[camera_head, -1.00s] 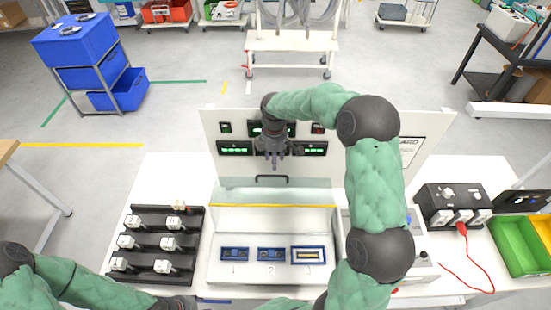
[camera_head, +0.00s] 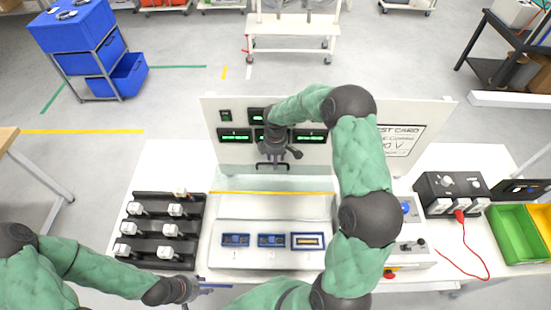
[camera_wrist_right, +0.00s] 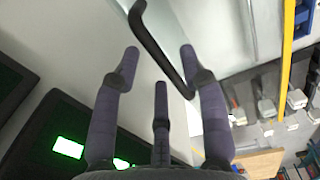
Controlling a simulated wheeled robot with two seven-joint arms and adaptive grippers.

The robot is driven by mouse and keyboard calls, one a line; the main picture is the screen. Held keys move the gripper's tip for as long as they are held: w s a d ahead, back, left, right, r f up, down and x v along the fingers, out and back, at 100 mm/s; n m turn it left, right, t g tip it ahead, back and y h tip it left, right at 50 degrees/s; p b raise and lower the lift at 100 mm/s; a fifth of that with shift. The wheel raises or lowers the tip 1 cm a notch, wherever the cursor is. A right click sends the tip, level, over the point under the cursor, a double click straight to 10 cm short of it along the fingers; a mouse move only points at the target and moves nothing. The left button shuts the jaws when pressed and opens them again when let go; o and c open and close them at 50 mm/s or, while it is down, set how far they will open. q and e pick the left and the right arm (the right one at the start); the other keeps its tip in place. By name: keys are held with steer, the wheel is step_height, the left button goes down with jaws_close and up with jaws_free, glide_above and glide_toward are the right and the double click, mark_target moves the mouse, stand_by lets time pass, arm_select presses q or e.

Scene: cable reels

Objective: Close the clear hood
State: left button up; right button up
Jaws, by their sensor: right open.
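The clear hood (camera_head: 230,182) is raised above the white test bench, with a yellow strip (camera_head: 272,193) across it and a black bar handle (camera_head: 272,165) near its top. My right gripper (camera_head: 278,156) is at the handle in the head view. In the right wrist view my right gripper (camera_wrist_right: 158,70) is open, and the handle (camera_wrist_right: 160,45) passes between its fingers without being clamped. My left gripper (camera_head: 188,290) is low at the bench's front left edge, apart from the hood; its fingers are hard to make out.
A black rack (camera_head: 160,228) with several white plugs stands left of the bench. Blue sockets (camera_head: 236,240) sit on the bench bed. My right arm crosses the bench's right side. A black control box (camera_head: 455,193) and a green bin (camera_head: 518,233) are at right.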

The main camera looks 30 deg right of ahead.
steer(key=shift+f, duration=0.15)
jaws_close()
